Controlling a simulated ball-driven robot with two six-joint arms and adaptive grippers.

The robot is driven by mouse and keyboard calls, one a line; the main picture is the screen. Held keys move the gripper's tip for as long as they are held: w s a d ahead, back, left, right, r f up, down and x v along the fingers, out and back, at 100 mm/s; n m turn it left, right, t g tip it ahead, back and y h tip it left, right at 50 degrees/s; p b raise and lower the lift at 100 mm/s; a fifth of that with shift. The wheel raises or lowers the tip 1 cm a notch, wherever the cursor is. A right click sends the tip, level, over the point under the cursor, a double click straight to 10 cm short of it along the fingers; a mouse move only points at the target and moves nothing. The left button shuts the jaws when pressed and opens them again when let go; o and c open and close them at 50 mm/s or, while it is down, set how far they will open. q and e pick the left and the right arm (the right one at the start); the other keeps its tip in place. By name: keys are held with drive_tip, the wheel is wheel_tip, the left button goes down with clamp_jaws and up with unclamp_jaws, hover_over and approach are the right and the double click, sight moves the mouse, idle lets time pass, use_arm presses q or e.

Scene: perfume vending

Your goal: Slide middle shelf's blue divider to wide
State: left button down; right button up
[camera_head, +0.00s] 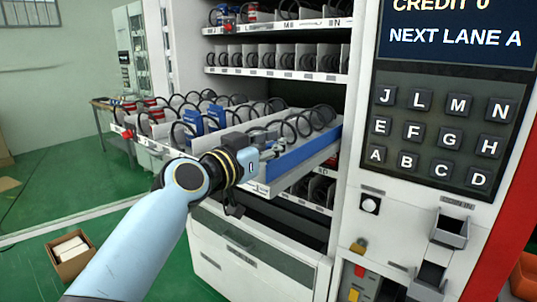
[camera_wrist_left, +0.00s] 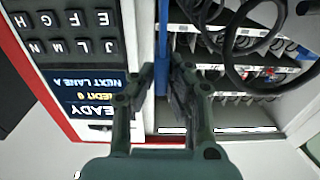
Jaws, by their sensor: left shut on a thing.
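The middle shelf (camera_head: 262,190) is pulled out of the vending machine as a tray. The blue divider (camera_head: 304,152) is a long blue panel along the right side of this tray. My left gripper (camera_head: 264,141) is at the divider's front end. In the left wrist view, the blue divider (camera_wrist_left: 162,40) shows as a narrow blue strip running between the two fingers of the left gripper (camera_wrist_left: 160,84), which is shut on it. The head view hides most of the fingertips behind the wrist. My right gripper is not in view.
Black spiral coils (camera_head: 304,123) fill the tray lanes, with blue boxes (camera_head: 194,124) toward the left. Another shelf (camera_head: 278,73) sits above. The keypad panel (camera_head: 440,130) stands close right of the tray. An open cardboard box (camera_head: 72,256) is on the floor.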

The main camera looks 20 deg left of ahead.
use_arm(q)
drive_tip(key=shift+w+d, duration=0.1)
drive_tip(key=c, duration=1.6)
unclamp_jaws()
drive_tip(key=shift+w+d+f, duration=0.1)
drive_tip(key=shift+w+d, duration=0.05)
drive_tip(key=shift+w, duration=0.05)
drive_tip(key=shift+c, duration=0.2)
drive_tip(key=shift+o, duration=1.2)
drive_tip(key=shift+d, duration=0.15)
drive_tip(key=shift+o, duration=0.2)
drive_tip(key=shift+s, duration=0.1)
drive_tip(key=shift+s+a, duration=0.1)
drive_tip(key=shift+a, duration=0.1)
drive_tip(key=v, duration=1.1)
drive_tip(key=shift+s, duration=0.35)
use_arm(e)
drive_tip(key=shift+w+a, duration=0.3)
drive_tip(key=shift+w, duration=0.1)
